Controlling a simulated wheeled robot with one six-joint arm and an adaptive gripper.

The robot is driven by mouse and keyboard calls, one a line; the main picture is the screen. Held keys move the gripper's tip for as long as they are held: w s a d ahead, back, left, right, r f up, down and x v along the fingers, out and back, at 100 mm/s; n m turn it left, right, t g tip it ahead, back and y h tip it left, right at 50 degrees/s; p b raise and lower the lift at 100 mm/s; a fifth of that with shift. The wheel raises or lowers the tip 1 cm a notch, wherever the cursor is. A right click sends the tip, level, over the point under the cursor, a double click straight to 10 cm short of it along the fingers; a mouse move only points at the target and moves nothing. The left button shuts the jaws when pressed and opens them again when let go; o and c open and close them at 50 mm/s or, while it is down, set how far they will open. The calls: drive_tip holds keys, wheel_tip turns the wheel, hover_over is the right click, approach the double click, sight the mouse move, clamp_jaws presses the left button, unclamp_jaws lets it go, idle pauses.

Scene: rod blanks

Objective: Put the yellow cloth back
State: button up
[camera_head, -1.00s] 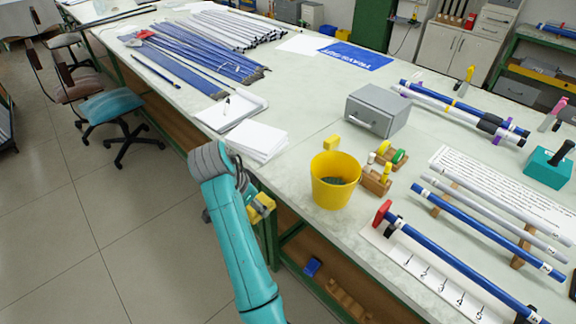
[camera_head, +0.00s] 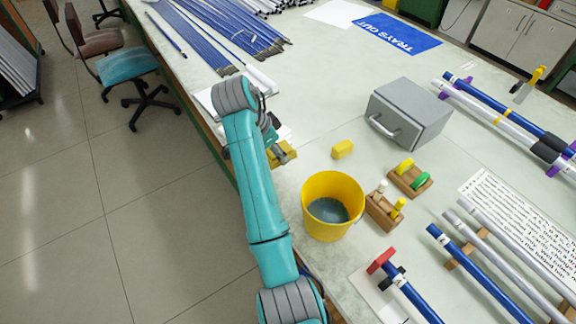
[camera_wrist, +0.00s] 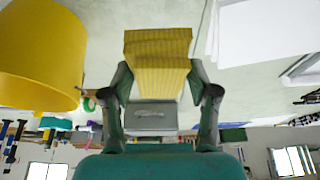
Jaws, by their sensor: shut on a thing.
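My gripper (camera_wrist: 160,90) is shut on the yellow cloth (camera_wrist: 158,50), a folded, ribbed block between its fingers in the wrist view. In the head view the cloth (camera_head: 284,154) shows partly behind my arm, at the table's near-left edge, left of the yellow bucket (camera_head: 305,205). The bucket stands open with something dark grey-green inside; it also shows at the left of the wrist view (camera_wrist: 40,50). I cannot tell whether the cloth touches the table.
A small yellow block (camera_head: 343,149) lies between bucket and grey metal box (camera_head: 412,112). Wooden holders (camera_head: 384,212) with coloured pegs stand right of the bucket. Rods on supports fill the right side. White paper (camera_wrist: 258,30) lies near the gripper.

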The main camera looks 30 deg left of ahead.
sight(282, 177)
wheel_tip(282, 177, down, 10)
drive_tip(key=shift+r, duration=0.1)
idle(0.4)
drive_tip(key=o, duration=1.1)
